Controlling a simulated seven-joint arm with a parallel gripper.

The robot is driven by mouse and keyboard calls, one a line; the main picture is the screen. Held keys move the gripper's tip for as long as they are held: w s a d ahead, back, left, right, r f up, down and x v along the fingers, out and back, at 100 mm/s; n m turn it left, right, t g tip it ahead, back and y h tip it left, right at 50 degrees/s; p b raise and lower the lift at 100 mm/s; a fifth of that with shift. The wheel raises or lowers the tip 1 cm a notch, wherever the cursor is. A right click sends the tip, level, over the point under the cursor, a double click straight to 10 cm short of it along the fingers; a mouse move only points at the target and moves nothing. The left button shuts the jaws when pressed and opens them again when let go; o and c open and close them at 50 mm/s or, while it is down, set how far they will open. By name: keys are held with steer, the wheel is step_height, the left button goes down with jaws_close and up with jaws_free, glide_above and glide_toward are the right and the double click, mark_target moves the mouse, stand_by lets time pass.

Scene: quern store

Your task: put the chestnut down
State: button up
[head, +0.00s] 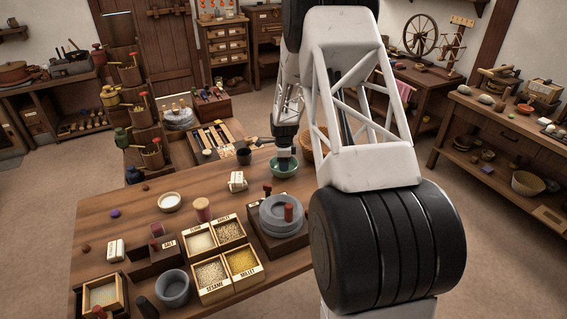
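My gripper (285,151) is at the far right part of the wooden table (190,187), low over a green bowl (285,170). Its fingertips are small and dark here, and I cannot tell whether they are open or shut or hold anything. No chestnut can be made out at the gripper. Two small brown round things lie on the table, one at the left (87,248) and one farther back (145,187); either may be a chestnut, but they are too small to tell.
A dark cup (244,156) stands left of the green bowl, and a wicker basket (308,146) is behind it, partly hidden by my arm. A stone quern (283,214), labelled grain boxes (225,240), a white bowl (169,202) and a grey mortar (173,287) fill the nearer table.

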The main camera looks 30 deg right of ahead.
steer(key=shift+o, duration=0.9)
steer(key=shift+r, duration=0.1)
step_height(320, 180, up, 7)
stand_by(0.3)
stand_by(0.7)
